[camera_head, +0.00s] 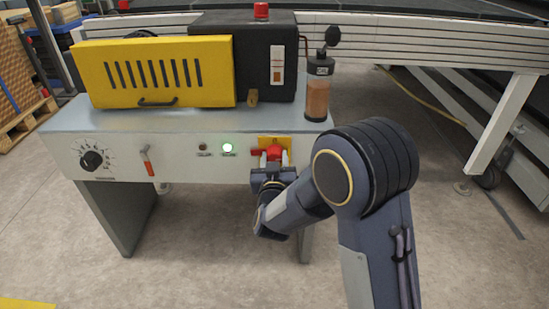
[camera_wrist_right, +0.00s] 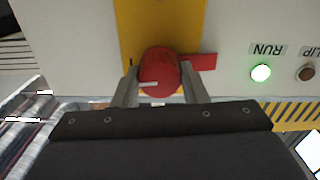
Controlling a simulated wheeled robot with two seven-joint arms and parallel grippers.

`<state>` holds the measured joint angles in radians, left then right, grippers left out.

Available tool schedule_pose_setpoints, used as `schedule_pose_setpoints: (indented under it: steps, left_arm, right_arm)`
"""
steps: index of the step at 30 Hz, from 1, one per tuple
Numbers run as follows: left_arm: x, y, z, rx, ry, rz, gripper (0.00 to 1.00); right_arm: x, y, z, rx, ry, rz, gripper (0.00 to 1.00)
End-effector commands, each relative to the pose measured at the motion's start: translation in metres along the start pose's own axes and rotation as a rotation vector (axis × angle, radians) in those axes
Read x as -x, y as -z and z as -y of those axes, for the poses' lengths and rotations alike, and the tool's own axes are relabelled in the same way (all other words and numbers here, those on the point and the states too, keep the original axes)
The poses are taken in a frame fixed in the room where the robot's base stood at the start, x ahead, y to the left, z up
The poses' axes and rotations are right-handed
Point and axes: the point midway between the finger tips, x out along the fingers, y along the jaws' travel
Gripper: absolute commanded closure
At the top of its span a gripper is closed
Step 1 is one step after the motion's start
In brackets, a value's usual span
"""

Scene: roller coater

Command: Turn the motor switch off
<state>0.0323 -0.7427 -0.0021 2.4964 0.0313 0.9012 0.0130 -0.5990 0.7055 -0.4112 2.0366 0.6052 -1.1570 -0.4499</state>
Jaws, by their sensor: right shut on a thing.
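The motor switch is a red rotary knob (camera_head: 273,153) on a yellow plate (camera_head: 289,141) at the right end of the machine's front panel. In the right wrist view the red knob (camera_wrist_right: 159,72) carries a white line, which lies roughly level, and a red tab (camera_wrist_right: 201,62) sticks out beside it. My right gripper (camera_head: 273,160) is at the panel, with one finger on each side of the knob. In the wrist view its fingers (camera_wrist_right: 157,85) are shut on the knob. A green RUN lamp (camera_head: 227,148) is lit; it also shows in the wrist view (camera_wrist_right: 261,73). My left gripper is not in view.
A dark lamp (camera_head: 204,147), an orange-handled lever (camera_head: 148,162) and a black dial (camera_head: 91,160) sit left on the panel. A yellow guard (camera_head: 155,72) and a bottle of orange-brown liquid (camera_head: 317,97) stand on top. A conveyor frame (camera_head: 440,45) stands behind. Open floor lies in front.

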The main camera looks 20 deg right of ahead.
Motion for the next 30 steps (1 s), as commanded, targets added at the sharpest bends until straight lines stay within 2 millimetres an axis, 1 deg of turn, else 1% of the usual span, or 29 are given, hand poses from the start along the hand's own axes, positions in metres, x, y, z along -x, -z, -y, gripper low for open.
schedule_pose_setpoints:
  steps: [1, 5, 12, 30]
  left_arm:
    - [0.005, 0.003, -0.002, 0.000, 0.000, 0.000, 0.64]
    - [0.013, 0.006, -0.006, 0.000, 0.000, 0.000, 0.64]
    - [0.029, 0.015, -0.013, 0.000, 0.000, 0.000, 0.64]
    - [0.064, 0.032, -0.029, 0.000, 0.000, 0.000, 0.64]
  right_arm:
    - [0.001, 0.003, 0.001, 0.030, 0.002, 0.001, 0.84]
    - [0.001, 0.004, 0.001, 0.130, 0.002, 0.000, 0.84]
    - [0.001, 0.003, 0.001, 0.356, 0.003, 0.002, 0.84]
    - [0.001, 0.003, 0.001, 0.926, 0.003, 0.000, 0.84]
